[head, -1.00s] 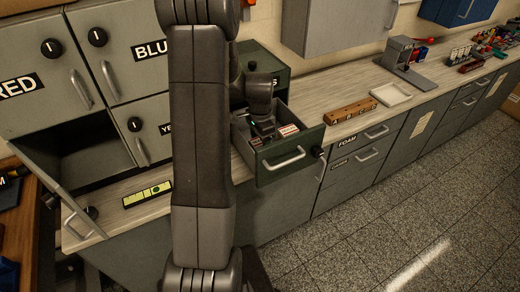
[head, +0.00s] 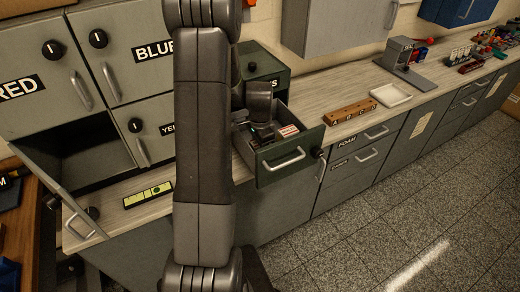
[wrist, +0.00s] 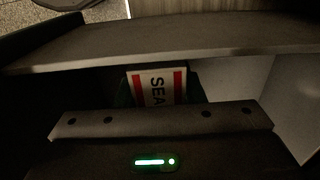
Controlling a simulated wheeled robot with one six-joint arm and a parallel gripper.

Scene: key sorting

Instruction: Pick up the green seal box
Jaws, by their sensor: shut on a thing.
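The green seal box (wrist: 158,88) is in the middle of the wrist view, with a white label with red bars reading "SEA", the rest cut off. Dark green shows beside the label. In the head view its red and white label (head: 288,131) shows inside the open drawer. My gripper (head: 268,138) reaches down into this drawer from above and is shut on the box. The fingertips are mostly hidden in shadow, so the exact contact does not show.
The green drawer front (head: 292,158) and its walls stand close around my gripper. A wooden block with letters (head: 350,111) and a white tray (head: 390,95) lie on the counter to the right. An open grey door (head: 55,190) is at the left.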

